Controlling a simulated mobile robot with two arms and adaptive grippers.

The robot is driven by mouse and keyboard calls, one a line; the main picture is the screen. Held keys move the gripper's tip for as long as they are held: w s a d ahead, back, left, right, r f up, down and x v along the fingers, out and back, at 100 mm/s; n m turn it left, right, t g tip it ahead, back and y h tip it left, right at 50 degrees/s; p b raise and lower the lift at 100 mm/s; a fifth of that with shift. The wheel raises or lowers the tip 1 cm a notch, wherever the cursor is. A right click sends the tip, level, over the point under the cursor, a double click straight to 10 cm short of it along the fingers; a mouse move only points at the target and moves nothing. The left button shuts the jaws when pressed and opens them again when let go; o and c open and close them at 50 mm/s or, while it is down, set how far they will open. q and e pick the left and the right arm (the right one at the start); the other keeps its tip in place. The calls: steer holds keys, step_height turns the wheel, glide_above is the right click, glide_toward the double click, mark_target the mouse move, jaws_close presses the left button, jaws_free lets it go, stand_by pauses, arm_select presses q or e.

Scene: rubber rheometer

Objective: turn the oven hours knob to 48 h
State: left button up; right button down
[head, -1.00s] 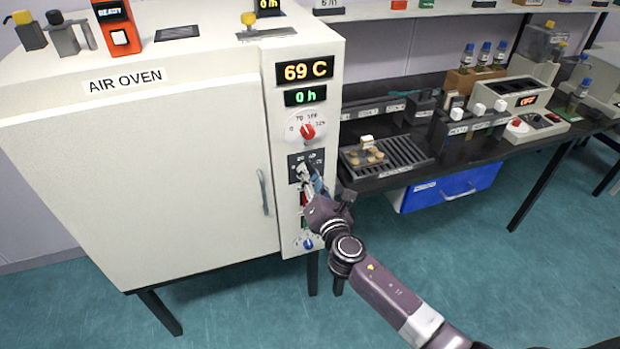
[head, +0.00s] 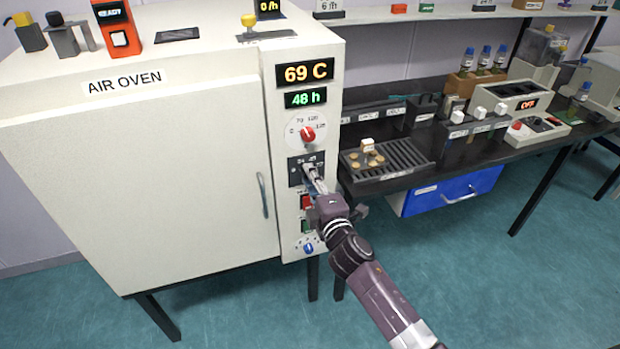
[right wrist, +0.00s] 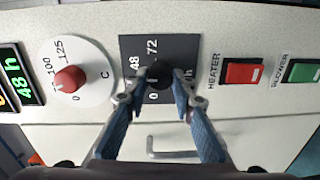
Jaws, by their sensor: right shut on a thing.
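The air oven (head: 140,170) stands at the left with its door closed. Its hours knob is a small dark knob (right wrist: 159,74) on a grey plate (right wrist: 183,50) marked 0, 48 and 72 in the right wrist view. My right gripper (head: 312,178) is shut on this knob, one finger on each side, and it also shows in the right wrist view (right wrist: 158,92). In the head view the fingers mostly hide the knob. The green hours display (head: 305,98) reads 48 h, and it shows in the right wrist view (right wrist: 16,78) too. My left gripper is not in view.
The red temperature knob (head: 307,133) sits above the hours plate, below the 69 C display (head: 305,73). The red heater switch (right wrist: 242,72) and green blower switch (right wrist: 303,71) are close by the fingers. A dark bench (head: 375,183) stands to the right.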

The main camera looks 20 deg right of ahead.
steer(key=shift+m, duration=1.9)
steer(key=c, duration=1.6)
jaws_free()
steer(key=shift+s, duration=0.15)
steer(key=s, duration=1.1)
steer(key=shift+s+d+r, duration=0.3)
steer(key=shift+s, duration=0.1)
